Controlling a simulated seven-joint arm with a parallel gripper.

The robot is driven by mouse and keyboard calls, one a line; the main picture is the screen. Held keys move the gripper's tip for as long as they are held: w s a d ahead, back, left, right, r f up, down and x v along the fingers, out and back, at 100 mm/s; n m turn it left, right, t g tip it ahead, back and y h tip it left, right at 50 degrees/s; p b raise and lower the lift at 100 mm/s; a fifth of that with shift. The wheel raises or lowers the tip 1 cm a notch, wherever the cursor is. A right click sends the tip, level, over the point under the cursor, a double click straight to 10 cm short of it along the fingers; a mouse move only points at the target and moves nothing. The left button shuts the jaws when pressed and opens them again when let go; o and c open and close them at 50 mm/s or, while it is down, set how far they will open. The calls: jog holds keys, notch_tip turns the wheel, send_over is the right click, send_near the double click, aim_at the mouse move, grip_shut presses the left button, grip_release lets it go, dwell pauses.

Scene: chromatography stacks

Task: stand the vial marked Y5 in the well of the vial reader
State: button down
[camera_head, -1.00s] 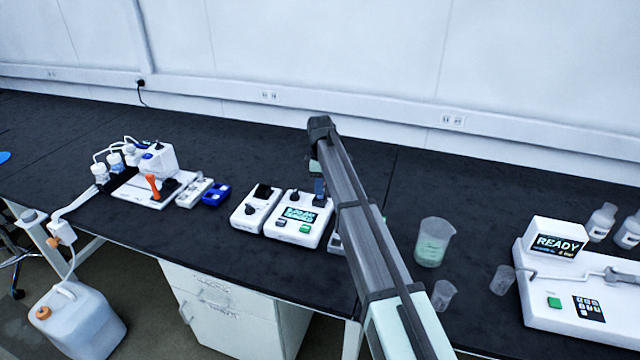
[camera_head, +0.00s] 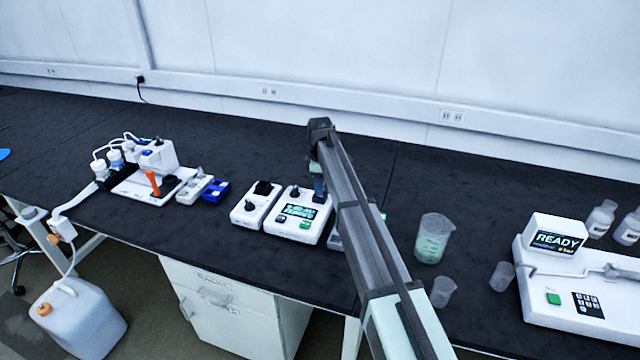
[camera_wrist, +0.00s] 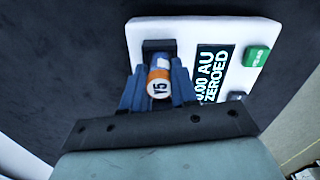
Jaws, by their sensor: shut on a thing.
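The vial (camera_wrist: 158,84) shows in the wrist view with an orange-ringed cap whose white top carries a mark that looks like Y5. My gripper (camera_wrist: 158,90) is shut on it, one blue-grey finger on each side. The vial reader (camera_wrist: 190,30) is a white box, its screen reading AU ZEROED, with a black well block (camera_wrist: 158,45) right at the vial's far end. The fingers and cap hide the vial's lower end, so I cannot tell how deep it sits. In the head view my gripper (camera_head: 319,188) is over the back right of the reader (camera_head: 290,229); my arm hides the vial.
A white device with black knobs (camera_head: 250,212) stands close left of the reader. A blue rack (camera_head: 216,192) lies farther left. A beaker (camera_head: 433,240) with green liquid and a small cup (camera_head: 443,292) stand right of my arm. The bench behind is clear.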

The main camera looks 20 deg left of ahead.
jog(key=shift+f, duration=0.35)
dwell(0.3)
jog(key=c, duration=0.8)
grip_release()
jog(key=shift+r, duration=0.15)
jog(key=shift+r, duration=3.85)
